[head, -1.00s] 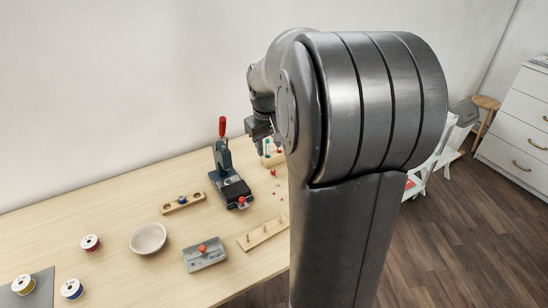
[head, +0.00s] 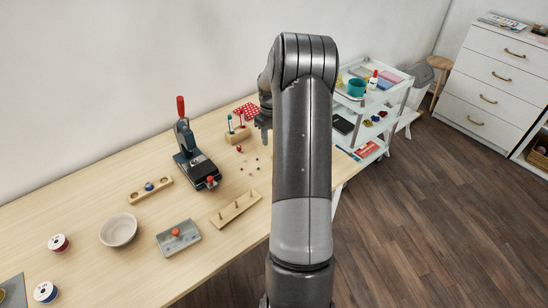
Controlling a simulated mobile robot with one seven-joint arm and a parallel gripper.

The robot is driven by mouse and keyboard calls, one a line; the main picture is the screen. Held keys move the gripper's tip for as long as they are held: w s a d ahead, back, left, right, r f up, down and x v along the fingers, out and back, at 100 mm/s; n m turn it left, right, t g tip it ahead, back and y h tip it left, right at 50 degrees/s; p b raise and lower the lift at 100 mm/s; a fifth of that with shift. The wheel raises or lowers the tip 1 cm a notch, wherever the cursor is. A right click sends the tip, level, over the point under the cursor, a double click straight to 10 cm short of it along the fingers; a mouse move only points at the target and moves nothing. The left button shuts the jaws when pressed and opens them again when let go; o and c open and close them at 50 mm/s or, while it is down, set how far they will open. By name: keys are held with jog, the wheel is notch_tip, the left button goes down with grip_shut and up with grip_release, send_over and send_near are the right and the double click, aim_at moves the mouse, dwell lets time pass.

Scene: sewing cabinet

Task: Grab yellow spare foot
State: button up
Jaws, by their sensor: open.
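My gripper (head: 264,130) shows as dark jaws at the left side of my arm, over the back right part of the table; it is open, and nothing shows in it. I cannot clearly make out a yellow spare foot. Several small coloured pieces, one of them yellowish (head: 382,114), lie on the middle shelf of the white trolley (head: 341,138) at the right, too small to identify. My gripper is apart from them, to their left. My arm hides part of the table and the trolley's left side.
The wooden table (head: 90,210) holds a press with a red handle (head: 187,145), a bowl (head: 118,230), a grey tray (head: 178,238), a peg rack (head: 236,208) and thread spools (head: 58,243). A white drawer cabinet (head: 490,95) and a stool (head: 440,66) stand right. The floor between is clear.

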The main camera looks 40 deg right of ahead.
notch_tip(320, 180, down, 4)
jog(key=shift+r, duration=0.25)
jog(key=f, duration=0.5)
jog(key=shift+s+d, duration=0.1)
jog(key=shift+d, duration=0.25)
jog(key=shift+c, duration=0.2)
grip_shut()
